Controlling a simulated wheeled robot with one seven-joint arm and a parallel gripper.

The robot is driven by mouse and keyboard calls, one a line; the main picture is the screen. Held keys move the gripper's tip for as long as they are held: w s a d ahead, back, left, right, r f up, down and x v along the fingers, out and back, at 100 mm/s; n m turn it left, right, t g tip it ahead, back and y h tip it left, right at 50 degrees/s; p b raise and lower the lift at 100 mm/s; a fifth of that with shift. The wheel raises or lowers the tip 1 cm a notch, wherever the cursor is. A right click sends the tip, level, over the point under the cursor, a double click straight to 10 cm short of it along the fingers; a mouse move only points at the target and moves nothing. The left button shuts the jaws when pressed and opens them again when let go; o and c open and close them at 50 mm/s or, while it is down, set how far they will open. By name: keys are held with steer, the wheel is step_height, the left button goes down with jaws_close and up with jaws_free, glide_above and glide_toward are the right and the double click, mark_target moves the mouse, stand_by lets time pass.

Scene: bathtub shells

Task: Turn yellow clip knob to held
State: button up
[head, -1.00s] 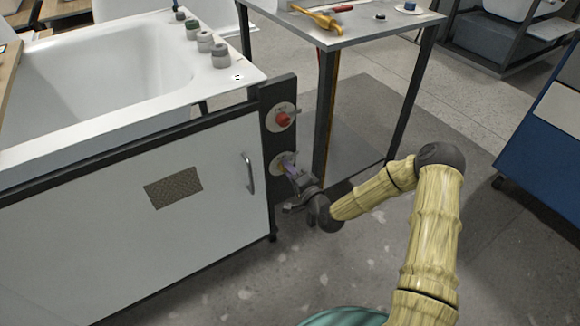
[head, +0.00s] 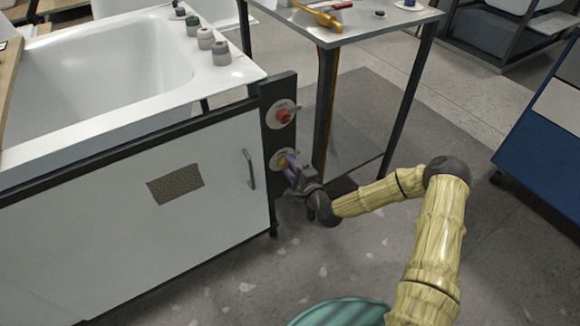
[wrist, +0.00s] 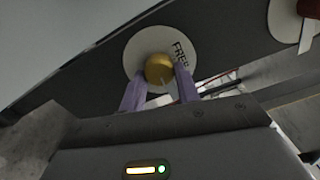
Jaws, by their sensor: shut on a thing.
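The yellow clip knob (wrist: 159,67) sits on a round white dial plate (wrist: 137,52) on a dark upright panel, and it also shows in the head view (head: 282,161). The letters "FREE", partly covered, are on the plate to the right of the knob in the wrist view. My gripper (wrist: 160,84) has its purple fingers on either side of the knob, closed on it; it also shows in the head view (head: 288,164). The fingers hide part of the plate, and I see no "held" mark.
A red knob (head: 284,116) on its own white plate is above on the same dark panel (head: 279,136). The white cabinet door with its handle (head: 249,169) is to the left. A metal table (head: 350,28) with tools stands behind. Open floor lies in front.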

steer(key=shift+w+d, duration=0.1)
steer(key=shift+d, duration=0.15)
steer(key=o, duration=1)
steer(key=shift+a, duration=0.15)
steer(key=p+v, duration=0.4)
steer(key=v, duration=1.3)
steer(key=shift+s, duration=0.25)
